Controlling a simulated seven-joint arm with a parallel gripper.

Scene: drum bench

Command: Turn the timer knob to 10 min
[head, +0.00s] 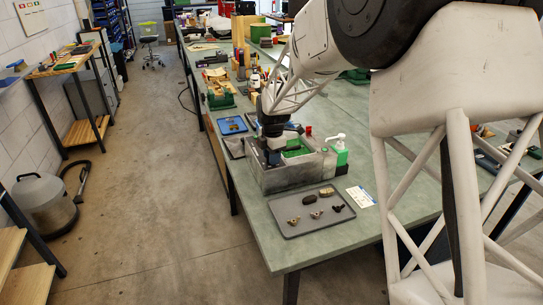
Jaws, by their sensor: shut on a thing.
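A grey box-shaped machine (292,180) stands on the near part of the green bench, with a green area inside its open top. My gripper (271,150) points down at the left rear part of this machine, beside a dark blue and black part. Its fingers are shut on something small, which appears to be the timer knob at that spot. The knob itself, its pointer and its minute marks are hidden or too small to read from here.
A grey tray (306,231) with several small parts lies in front of the machine. A green and white pump bottle (341,150) stands close on its right, and a printed card (360,197) lies near the tray. A blue tray (231,126) lies behind, left of my gripper.

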